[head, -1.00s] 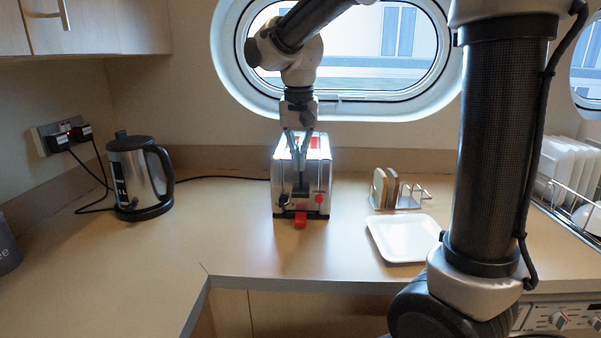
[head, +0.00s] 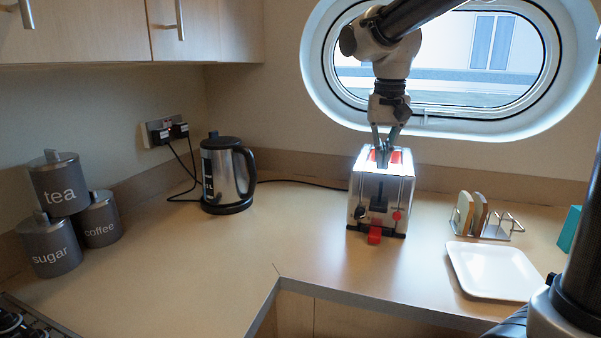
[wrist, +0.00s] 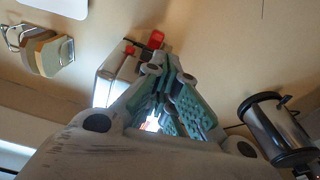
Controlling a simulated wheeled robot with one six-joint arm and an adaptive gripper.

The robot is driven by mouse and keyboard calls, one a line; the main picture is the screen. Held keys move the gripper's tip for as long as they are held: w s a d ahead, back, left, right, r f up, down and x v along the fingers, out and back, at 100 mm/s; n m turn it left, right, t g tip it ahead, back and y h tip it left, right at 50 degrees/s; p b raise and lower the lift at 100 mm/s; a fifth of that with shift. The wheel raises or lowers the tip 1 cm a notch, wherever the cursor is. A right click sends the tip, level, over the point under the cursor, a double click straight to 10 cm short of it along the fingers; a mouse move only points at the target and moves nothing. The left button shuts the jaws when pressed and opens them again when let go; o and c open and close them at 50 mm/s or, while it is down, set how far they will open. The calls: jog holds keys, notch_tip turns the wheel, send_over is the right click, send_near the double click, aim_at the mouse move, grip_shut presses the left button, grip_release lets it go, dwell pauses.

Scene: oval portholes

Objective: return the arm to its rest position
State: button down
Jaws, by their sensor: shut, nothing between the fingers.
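My gripper (head: 383,162) hangs from my arm in front of the oval porthole, fingers pointing down, just above the toaster (head: 392,190). The fingers are closed together with nothing between them. In the wrist view the gripper (wrist: 165,85) shows its green-padded fingers in the middle, and the toaster (wrist: 108,80) is partly hidden behind them. The toaster is silver with bright light and red on its top, a red knob and a red lever (head: 374,236) low on its front. I cannot tell whether the fingertips touch the toaster.
A kettle (head: 228,175) stands left of the toaster, its cord running to a wall socket. A toast rack with slices (head: 472,215) and a white plate (head: 493,270) lie to the right. Tea, coffee and sugar canisters (head: 58,185) stand far left. The front counter is clear.

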jog(key=s+d+f+n+t, duration=0.1)
jog(key=s+d+f, duration=0.1)
jog(key=s+d, duration=0.4)
jog(key=s+d+f+n+t, duration=0.2)
jog(key=s+d, duration=0.4)
jog(key=s, duration=0.9)
jog(key=shift+s+d+f, duration=0.3)
jog(key=shift+s+d, duration=0.05)
jog(key=shift+d, duration=0.05)
